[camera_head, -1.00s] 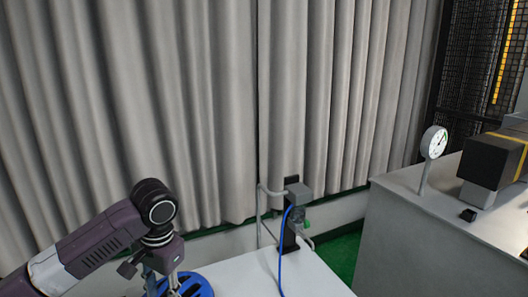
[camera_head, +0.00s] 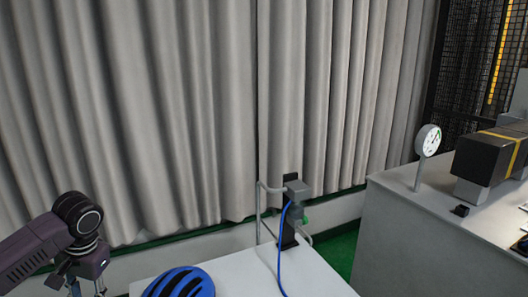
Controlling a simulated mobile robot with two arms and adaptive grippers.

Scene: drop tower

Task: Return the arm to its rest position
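My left arm comes in from the lower left. Its gripper (camera_head: 86,287) points down at the bottom edge, and its fingertips are cut off by the frame. I cannot tell whether it is open or holds anything. A blue helmet (camera_head: 182,283) with dark vents sits on the white table (camera_head: 232,272), to the right of the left gripper and apart from the visible part of it. The helmet's lower part is cut off. My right arm and gripper are not in view.
A dark post with a grey fitting (camera_head: 291,205) and a blue hose (camera_head: 281,255) stands at the table's back. A grey bench (camera_head: 400,235) on the right holds a dial gauge (camera_head: 428,141) and a dark block (camera_head: 487,160). Grey curtains (camera_head: 150,110) close the back.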

